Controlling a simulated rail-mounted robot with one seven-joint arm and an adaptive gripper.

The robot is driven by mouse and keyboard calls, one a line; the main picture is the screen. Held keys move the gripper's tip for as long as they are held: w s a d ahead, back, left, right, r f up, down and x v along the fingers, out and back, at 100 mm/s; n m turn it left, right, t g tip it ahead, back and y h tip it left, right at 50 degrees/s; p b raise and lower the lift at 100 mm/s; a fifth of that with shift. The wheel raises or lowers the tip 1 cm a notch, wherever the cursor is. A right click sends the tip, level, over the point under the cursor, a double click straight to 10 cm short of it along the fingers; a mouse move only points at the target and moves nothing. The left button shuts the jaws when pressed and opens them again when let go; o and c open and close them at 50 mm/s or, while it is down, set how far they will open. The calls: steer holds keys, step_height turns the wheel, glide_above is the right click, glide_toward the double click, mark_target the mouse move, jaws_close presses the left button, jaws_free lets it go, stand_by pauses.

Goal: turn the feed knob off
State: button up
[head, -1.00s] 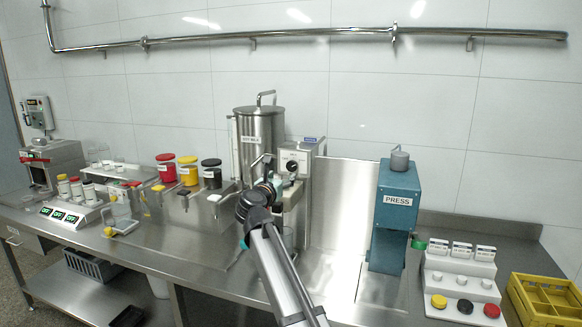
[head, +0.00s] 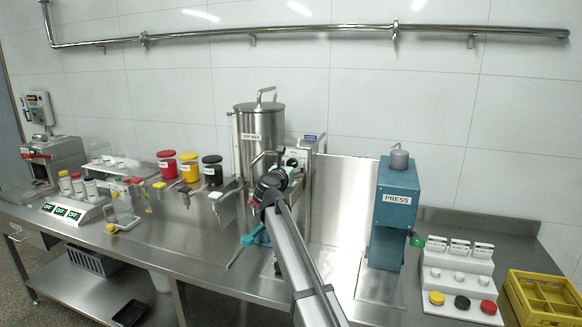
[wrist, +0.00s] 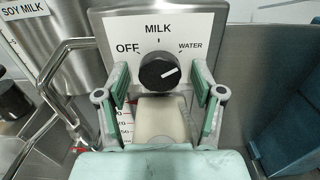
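The feed knob (wrist: 158,72) is a round black dial on a white plate (wrist: 130,38) marked OFF at left, MILK at top and WATER at right. Its white pointer line slants up and right, toward WATER. In the head view the plate and knob sit beside the soy milk tank, partly hidden by my arm. My gripper (wrist: 159,80) is open. Its two green-padded fingers stand left and right of the knob, with visible gaps. In the head view my gripper (head: 280,172) is in front of the knob plate, its fingers hard to make out.
The steel soy milk tank (head: 260,155) stands left of the knob, with a bent metal pipe (wrist: 52,75) near my left finger. A pale block (wrist: 162,115) sits below the knob. The blue press (head: 398,200) is to the right. A teal item (head: 258,236) shows below my arm.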

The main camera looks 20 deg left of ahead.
steer(key=c, duration=1)
